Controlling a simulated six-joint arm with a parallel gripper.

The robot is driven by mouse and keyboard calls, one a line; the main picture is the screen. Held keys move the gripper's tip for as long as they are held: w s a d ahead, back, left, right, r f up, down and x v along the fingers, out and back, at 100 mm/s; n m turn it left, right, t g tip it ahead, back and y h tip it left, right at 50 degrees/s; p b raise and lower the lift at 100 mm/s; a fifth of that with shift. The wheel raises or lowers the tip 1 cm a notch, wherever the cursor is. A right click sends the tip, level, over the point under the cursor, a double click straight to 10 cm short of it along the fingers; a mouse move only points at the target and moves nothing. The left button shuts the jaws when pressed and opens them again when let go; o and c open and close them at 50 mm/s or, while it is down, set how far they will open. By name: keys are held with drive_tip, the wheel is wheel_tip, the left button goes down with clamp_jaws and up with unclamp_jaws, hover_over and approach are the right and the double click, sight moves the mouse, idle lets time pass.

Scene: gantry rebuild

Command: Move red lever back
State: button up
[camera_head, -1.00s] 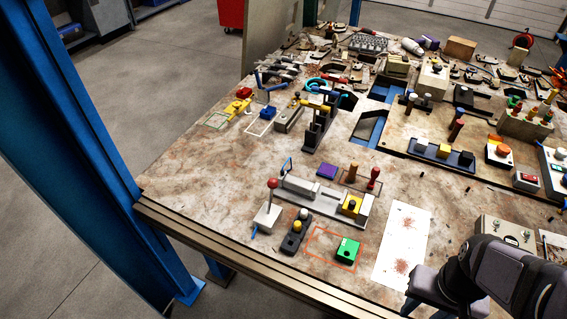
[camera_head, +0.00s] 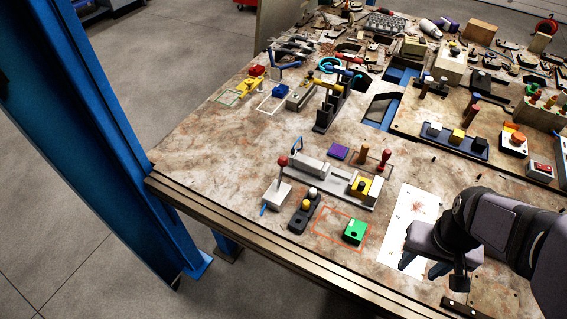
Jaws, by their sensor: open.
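The red lever (camera_head: 282,161) is a red ball on a thin metal stick. It rises from a small white box (camera_head: 277,196) near the front left edge of the workbench. The stick stands close to upright with a slight tilt. My gripper (camera_head: 420,266) is at the lower right, over the white sheet. Its two fingers point down and stand apart with nothing seen between them. It is well to the right of the lever and does not touch it.
A black block with yellow and white knobs (camera_head: 304,212) and a green block (camera_head: 355,231) stand between lever and gripper. The workbench (camera_head: 200,165) is bare left of the lever.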

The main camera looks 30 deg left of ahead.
sight(283, 160)
drive_tip(key=w+a+r+n+t, duration=0.1)
drive_tip(key=w+a+n, duration=0.1)
drive_tip(key=w+a, duration=0.6)
drive_tip(key=w+a+r+n+t, duration=0.1)
drive_tip(key=w+a+n, duration=0.25)
drive_tip(key=a, duration=1.35)
drive_tip(key=a+r+n+t+y, duration=0.1)
drive_tip(key=a, duration=0.5)
drive_tip(key=s+a+n+y, duration=0.1)
drive_tip(key=a, duration=0.6)
drive_tip(key=shift+r+b, duration=0.3)
drive_tip(key=shift+b, duration=0.05)
drive_tip(key=shift+w+a+f+n+b, duration=0.3)
drive_tip(key=shift+a+f+b, duration=0.15)
drive_tip(key=shift+a+f, duration=0.25)
drive_tip(key=shift+w, duration=0.15)
drive_tip(key=shift+t+y, duration=0.3)
drive_tip(key=shift+p+x, duration=1.35)
drive_tip(key=shift+x, duration=2.35)
drive_tip(key=shift+d, duration=0.1)
clamp_jaws()
